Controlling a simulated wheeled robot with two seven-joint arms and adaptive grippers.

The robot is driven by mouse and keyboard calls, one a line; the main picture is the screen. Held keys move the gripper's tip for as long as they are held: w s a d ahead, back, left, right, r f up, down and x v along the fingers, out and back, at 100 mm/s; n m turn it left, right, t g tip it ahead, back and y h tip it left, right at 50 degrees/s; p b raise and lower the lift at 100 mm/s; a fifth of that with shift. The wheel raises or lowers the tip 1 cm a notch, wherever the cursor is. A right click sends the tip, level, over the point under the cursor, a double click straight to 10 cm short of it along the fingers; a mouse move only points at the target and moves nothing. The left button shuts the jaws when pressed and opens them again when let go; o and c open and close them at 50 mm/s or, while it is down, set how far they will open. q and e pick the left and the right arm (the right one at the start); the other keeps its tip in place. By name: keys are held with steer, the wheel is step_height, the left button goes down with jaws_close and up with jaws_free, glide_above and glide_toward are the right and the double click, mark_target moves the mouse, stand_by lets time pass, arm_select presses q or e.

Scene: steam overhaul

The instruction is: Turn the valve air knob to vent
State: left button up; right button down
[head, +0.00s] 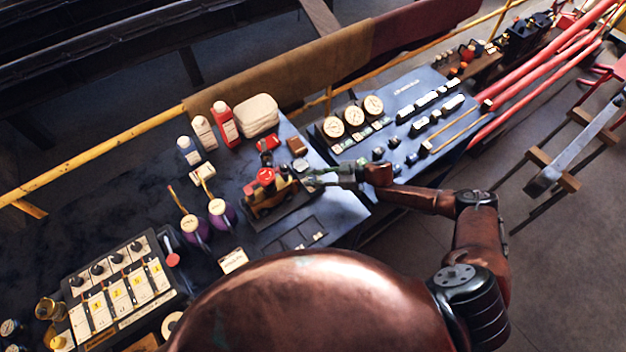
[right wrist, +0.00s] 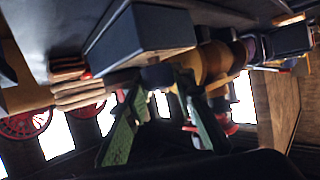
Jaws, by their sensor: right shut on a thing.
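The valve unit (head: 268,188), a brass body with a red top, stands on a dark base on the bench in the head view. My right gripper (head: 312,178) reaches it from the right. In the right wrist view, the green fingers of my right gripper (right wrist: 162,88) come together at a dark round knob (right wrist: 157,75) beside the brass valve body (right wrist: 212,62). The gripper is shut on this knob, which I take for the valve air knob. The fingers partly hide it, and its pointer and markings cannot be read. My left gripper is not in view.
A gauge panel (head: 405,88) is to the right, and a numbered switch box (head: 118,290) is at front left.

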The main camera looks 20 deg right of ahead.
steer(key=shift+w, duration=0.1)
stand_by(0.3)
steer(key=c, duration=1.6)
jaws_free()
steer(key=v, duration=1.2)
steer(key=shift+r, duration=0.15)
